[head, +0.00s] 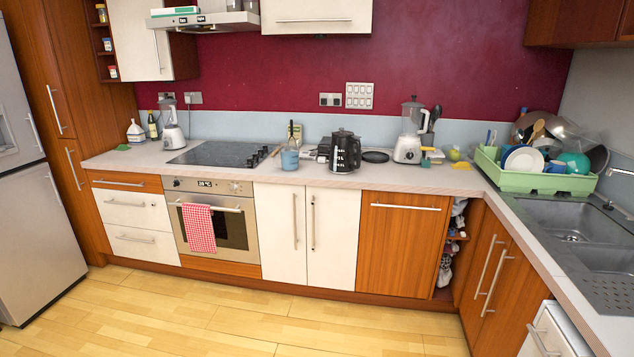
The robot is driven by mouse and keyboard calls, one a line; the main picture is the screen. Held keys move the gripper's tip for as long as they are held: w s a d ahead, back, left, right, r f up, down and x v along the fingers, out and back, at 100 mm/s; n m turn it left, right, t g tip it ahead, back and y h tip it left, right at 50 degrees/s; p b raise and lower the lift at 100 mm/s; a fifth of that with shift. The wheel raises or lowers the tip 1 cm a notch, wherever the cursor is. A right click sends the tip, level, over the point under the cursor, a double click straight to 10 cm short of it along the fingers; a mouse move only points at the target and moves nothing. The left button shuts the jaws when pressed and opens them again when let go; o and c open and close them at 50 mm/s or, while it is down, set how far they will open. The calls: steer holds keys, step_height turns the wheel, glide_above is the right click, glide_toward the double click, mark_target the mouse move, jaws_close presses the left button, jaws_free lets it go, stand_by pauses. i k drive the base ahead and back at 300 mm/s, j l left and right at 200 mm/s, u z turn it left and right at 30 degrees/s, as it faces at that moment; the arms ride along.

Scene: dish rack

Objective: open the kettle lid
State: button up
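The black kettle (343,152) stands upright on the back counter, between the hob and the white blender to its right. Its lid (343,133) is on top and looks closed, though it is small in this view. A handle shows on the kettle's right side. My gripper is not in view.
A blue container (290,158) stands close left of the kettle and a dark flat pan (376,156) lies to its right. A white blender (408,140) and a green dish rack (535,175) stand farther right. The wooden floor (240,318) before the cupboards is clear.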

mark_target(342, 133)
steer(key=i+j, duration=0.15)
steer(key=i, duration=0.25)
steer(key=i+j, duration=0.1)
steer(key=i, duration=0.35)
steer(key=i+j+z, duration=0.1)
steer(key=i, duration=0.3)
steer(key=i+j, duration=0.2)
steer(key=i, duration=0.2)
steer(key=i+j+z, duration=0.1)
steer(key=i+j, duration=0.45)
steer(key=i, duration=0.2)
steer(key=j+z, duration=0.35)
steer(key=k+j+z, duration=0.1)
steer(key=z, duration=0.25)
